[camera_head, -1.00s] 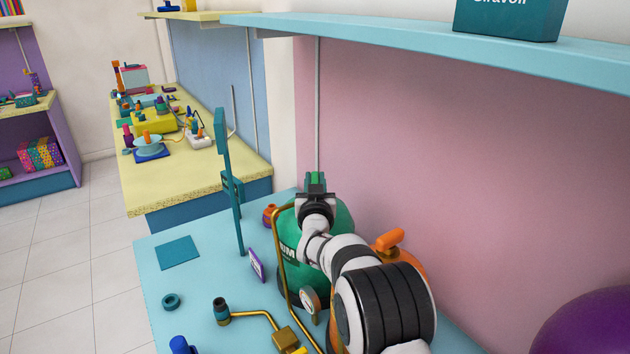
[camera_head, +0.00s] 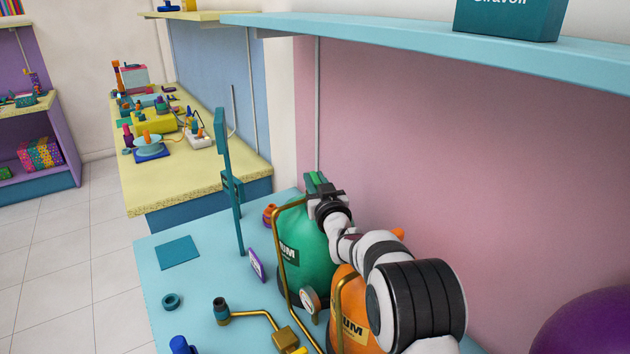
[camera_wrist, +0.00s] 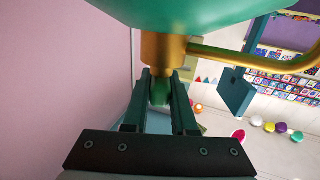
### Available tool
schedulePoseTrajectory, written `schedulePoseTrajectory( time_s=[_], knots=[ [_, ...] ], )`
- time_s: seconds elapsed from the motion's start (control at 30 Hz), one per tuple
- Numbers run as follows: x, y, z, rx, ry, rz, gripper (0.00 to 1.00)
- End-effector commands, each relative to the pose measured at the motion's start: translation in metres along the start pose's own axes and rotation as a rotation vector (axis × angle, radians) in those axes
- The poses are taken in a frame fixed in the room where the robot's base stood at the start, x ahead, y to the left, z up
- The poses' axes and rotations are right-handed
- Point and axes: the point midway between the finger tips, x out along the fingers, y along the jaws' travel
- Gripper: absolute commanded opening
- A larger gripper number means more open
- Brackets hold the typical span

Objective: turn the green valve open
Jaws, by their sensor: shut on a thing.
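The green helium tank (camera_head: 312,245) stands on the light blue table, and its rounded top also fills the upper edge of the wrist view (camera_wrist: 210,15). A brass neck (camera_wrist: 163,52) and a brass pipe (camera_wrist: 250,55) come off it. The green valve (camera_wrist: 160,94) sits at the end of the neck, between my two fingers. My gripper (camera_wrist: 160,88) is shut on it; in the head view my gripper (camera_head: 316,183) is at the top of the green tank. The fingers hide the valve's sides, so I cannot tell how far it is turned.
An orange tank (camera_head: 350,300) stands close beside the green one, partly behind my arm. A gauge (camera_head: 311,300) and brass pipe (camera_head: 281,250) are in front. A teal post (camera_head: 232,190) stands to the left. A shelf (camera_head: 400,38) overhangs.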

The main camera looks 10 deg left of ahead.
Motion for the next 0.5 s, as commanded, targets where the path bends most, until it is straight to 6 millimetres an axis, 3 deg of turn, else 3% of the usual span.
schedulePoseTrajectory(
  time_s=[0.03,0.2,0.5],
  knots=[
    [-0.0001,0.0004,-0.0009,0.0,0.002,0.001,0.27],
    [-0.0001,0.0003,-0.0006,0.0,0.001,0.001,0.55],
    [0.0,0.0001,-0.0031,-0.001,0.002,0.001,0.55]
  ],
)
